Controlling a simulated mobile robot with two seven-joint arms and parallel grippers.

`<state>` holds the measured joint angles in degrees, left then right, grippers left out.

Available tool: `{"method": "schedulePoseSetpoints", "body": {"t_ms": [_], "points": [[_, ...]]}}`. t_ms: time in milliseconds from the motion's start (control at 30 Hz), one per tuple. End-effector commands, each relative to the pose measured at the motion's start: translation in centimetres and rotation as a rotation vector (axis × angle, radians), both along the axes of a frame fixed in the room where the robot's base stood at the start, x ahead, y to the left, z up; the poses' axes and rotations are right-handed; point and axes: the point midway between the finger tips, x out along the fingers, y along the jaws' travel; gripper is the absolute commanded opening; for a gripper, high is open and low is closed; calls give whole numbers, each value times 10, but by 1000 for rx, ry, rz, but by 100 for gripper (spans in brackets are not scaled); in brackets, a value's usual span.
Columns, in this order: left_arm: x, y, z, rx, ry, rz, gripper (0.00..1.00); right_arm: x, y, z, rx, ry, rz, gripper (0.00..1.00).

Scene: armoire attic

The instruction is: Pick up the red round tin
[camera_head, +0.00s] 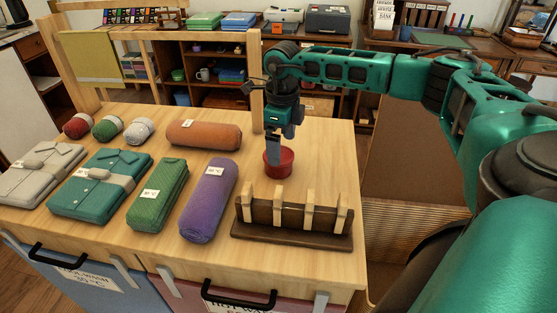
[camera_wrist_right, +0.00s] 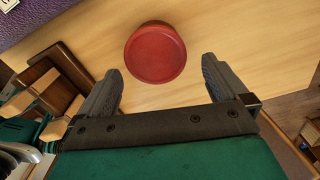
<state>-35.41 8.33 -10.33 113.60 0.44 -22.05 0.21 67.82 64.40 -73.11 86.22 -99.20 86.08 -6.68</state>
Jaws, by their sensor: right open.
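The red round tin (camera_head: 280,165) stands on the light wooden table top (camera_head: 318,148), behind the wooden rack. In the right wrist view the tin (camera_wrist_right: 155,52) lies just beyond the fingertips, near the middle of the gap. My right gripper (camera_head: 274,160) points down at the tin, and its fingers hide part of the tin's upper left side in the head view. In the wrist view the right gripper (camera_wrist_right: 160,78) is open, with nothing between its fingers. My left gripper shows in neither view.
A dark rack with pale pegs (camera_head: 292,218) stands in front of the tin. A purple roll (camera_head: 208,200) and an orange roll (camera_head: 204,135) lie to its left. The table is bare right of the tin.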

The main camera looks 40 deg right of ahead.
Motion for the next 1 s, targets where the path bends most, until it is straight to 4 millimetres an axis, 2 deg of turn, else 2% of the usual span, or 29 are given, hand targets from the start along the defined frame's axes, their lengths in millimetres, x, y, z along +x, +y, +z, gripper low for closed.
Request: {"method": "schedulePoseSetpoints", "body": {"t_ms": [100, 267, 567, 1000], "points": [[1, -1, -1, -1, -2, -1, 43, -1, 5, -20, 0, 4, 3, 100], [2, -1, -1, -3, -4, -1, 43, -1, 5, -40, 0, 4, -1, 100], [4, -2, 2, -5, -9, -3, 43, -1, 5, -44, 0, 1, -1, 100], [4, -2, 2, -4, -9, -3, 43, -1, 5, -44, 0, 1, -1, 58]]}}
